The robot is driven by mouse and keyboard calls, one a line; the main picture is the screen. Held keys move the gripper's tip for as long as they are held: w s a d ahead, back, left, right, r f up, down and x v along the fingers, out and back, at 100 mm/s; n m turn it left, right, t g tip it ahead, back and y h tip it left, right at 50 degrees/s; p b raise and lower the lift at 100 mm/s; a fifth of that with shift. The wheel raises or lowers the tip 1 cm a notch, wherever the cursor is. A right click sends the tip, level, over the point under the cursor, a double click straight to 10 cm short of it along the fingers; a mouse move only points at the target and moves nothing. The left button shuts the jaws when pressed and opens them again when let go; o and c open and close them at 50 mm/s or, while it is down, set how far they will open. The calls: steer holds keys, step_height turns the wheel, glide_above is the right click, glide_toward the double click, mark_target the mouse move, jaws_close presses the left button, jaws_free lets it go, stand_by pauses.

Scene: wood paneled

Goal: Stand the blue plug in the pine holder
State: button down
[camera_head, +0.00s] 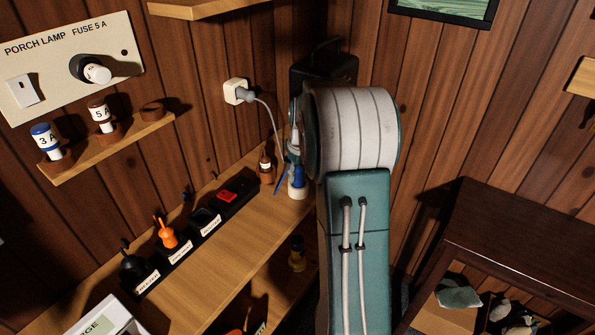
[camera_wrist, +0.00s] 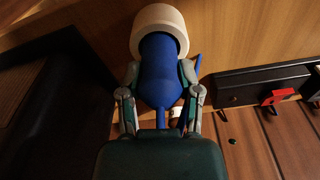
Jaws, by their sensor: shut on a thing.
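The blue plug (camera_wrist: 162,78) is between the two fingers of my gripper (camera_wrist: 163,100) in the wrist view. Its far end sits inside the mouth of a pale, round pine holder (camera_wrist: 150,17); whether it touches the bottom is hidden. In the head view the blue plug (camera_head: 299,176) shows just above the pale holder (camera_head: 297,193), which stands on the wooden bench near the back corner. My gripper (camera_head: 295,158) reaches down from above, shut on the plug and partly hidden by my arm. A thin blue strip sticks out beside the plug.
A dark holder (camera_head: 266,172) with a labelled piece stands just left. A black labelled rack (camera_head: 190,245) holds an orange piece (camera_head: 165,234), a black piece (camera_head: 132,264) and a red piece (camera_head: 228,196). A wall outlet (camera_head: 238,92) has a cord hanging close to my gripper.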

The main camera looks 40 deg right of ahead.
steer(key=shift+f, duration=0.85)
steer(key=shift+c, duration=1)
jaws_free()
steer(key=r, duration=0.4)
steer(key=s+r, duration=0.1)
steer(key=r, duration=0.7)
steer(key=shift+s+d, duration=0.1)
steer(key=shift+s, duration=0.05)
steer(key=shift+f, duration=0.1)
